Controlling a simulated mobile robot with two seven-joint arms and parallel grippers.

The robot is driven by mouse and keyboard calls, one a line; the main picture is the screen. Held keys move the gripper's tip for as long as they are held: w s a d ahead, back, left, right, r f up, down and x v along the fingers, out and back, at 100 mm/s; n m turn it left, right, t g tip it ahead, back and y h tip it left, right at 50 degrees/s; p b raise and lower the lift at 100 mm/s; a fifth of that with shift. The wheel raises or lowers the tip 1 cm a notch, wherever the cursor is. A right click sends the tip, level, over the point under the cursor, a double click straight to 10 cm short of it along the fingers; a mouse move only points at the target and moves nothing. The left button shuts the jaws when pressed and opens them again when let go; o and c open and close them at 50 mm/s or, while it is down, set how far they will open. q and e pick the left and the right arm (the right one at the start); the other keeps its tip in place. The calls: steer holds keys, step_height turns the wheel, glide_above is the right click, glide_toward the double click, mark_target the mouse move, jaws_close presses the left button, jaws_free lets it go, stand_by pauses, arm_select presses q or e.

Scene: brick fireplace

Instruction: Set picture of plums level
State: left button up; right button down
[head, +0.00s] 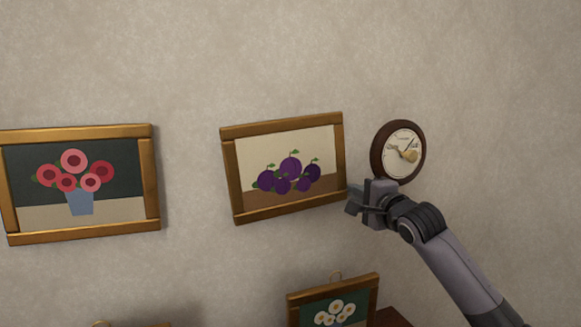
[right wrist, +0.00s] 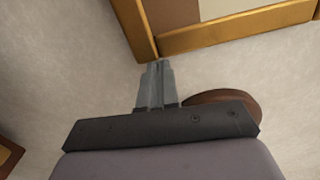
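The picture of plums (head: 288,168) hangs on the wall in a gold-brown wooden frame. It is tilted, with its right side higher than its left. My right gripper (head: 357,197) is at the picture's lower right corner in the head view. In the right wrist view, the gripper's grey fingers (right wrist: 157,68) lie close together with nothing seen between them. Their tips are right by a corner of the picture's frame (right wrist: 235,30). I cannot tell whether they touch it. My left gripper is not in view.
A round brown-rimmed dial (head: 398,141) hangs just right of the picture, close to my right gripper. A picture of red flowers (head: 75,220) hangs to the left. A smaller picture of white flowers (head: 340,303) is below. Bare wall lies above.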

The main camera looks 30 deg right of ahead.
steer(key=shift+w+a, duration=0.1)
steer(key=shift+a, duration=0.65)
stand_by(0.4)
steer(key=shift+d, duration=0.1)
steer(key=shift+s+d+p, duration=0.2)
steer(key=shift+d+p, duration=0.15)
steer(key=shift+d, duration=0.6)
steer(key=s+b, duration=0.1)
steer(key=s, duration=0.7)
steer(key=shift+a, duration=0.45)
steer(key=shift+w, duration=0.1)
